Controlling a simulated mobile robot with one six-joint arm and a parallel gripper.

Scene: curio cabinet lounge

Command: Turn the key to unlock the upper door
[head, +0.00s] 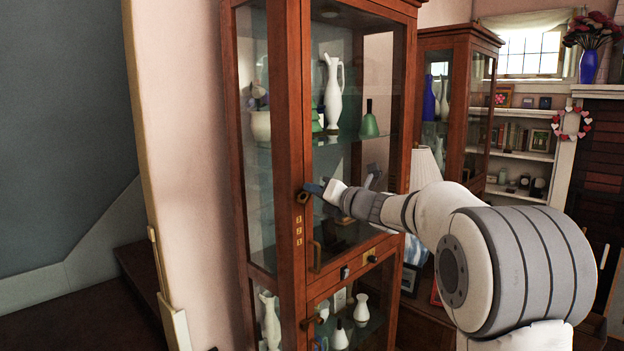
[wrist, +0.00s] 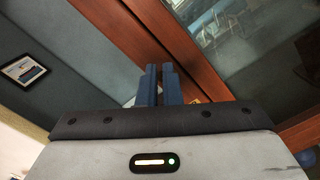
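The upper door (head: 352,130) of the tall wooden cabinet is closed, with glass in a reddish-brown frame. A dark brass lock fitting (head: 303,196) sits on its left stile. My gripper (head: 316,188) reaches in from the right with its blue fingertips at this fitting. In the wrist view the two blue fingers (wrist: 161,84) are close together with a narrow gap, against the wooden door frame (wrist: 170,45). The key is hidden at the fingertips, so its angle cannot be seen.
A white jug (head: 333,92) and green bell (head: 369,120) stand behind the upper glass. A second cabinet (head: 457,100) stands behind right.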

